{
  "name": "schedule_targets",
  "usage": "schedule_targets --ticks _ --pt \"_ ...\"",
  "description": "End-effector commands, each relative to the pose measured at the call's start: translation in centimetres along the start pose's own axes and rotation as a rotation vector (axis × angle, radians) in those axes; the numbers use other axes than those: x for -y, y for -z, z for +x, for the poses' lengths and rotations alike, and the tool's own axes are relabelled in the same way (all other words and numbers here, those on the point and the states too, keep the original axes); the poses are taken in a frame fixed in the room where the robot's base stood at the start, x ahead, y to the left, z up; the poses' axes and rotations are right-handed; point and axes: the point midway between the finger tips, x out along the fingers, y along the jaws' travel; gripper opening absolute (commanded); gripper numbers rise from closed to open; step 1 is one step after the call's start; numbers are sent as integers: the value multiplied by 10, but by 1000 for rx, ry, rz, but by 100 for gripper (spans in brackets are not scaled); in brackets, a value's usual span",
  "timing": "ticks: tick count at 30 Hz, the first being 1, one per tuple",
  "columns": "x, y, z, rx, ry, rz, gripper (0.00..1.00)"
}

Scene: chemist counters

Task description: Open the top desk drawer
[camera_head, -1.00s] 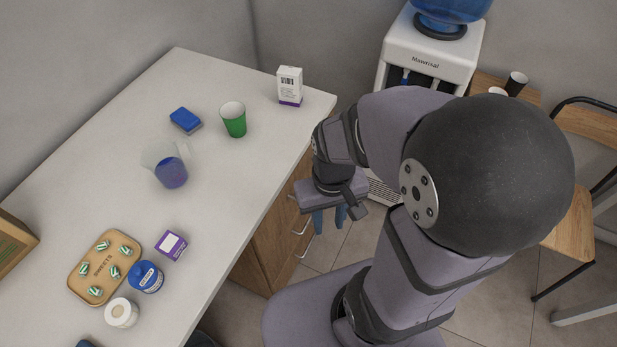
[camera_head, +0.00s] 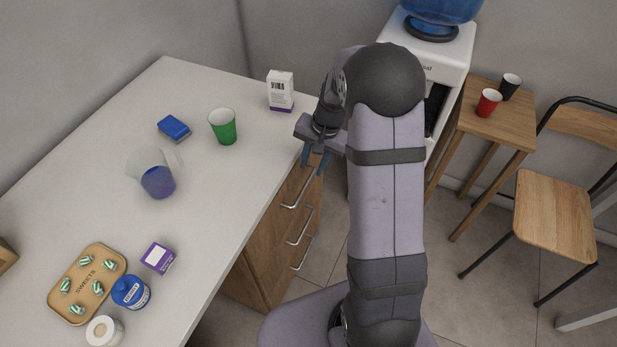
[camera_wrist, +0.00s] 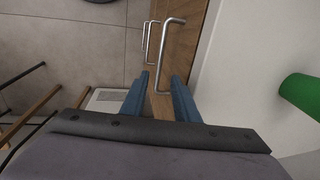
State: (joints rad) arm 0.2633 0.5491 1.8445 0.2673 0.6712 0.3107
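The wooden drawer unit (camera_head: 270,252) stands under the white desk, its drawers shut. The top drawer's silver bar handle (camera_head: 297,190) is the highest of several handles on its front. In the wrist view the nearest handle (camera_wrist: 168,58) runs up and down the picture, with its near end close to the fingertips. My gripper (camera_head: 317,168) is at the desk edge near the far end of the top drawer. It is open and empty; in the wrist view its two blue fingers (camera_wrist: 162,82) are apart, and I see nothing held between them.
The desk top (camera_head: 215,190) overhangs beside my gripper. A white box (camera_head: 280,90) and a green cup (camera_head: 223,127) stand near that edge. A water cooler (camera_head: 440,48), a wooden stool (camera_head: 492,125) and a chair (camera_head: 555,215) stand to the right.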

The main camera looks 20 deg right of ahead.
Motion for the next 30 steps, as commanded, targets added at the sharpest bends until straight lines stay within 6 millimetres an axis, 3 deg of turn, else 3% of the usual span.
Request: schedule_targets --ticks 8,21,30 --pt "0 -1 10 2 -2 2 28" --pt "0 -1 62 2 -2 1 28" --pt "0 0 73 0 -2 -1 28"
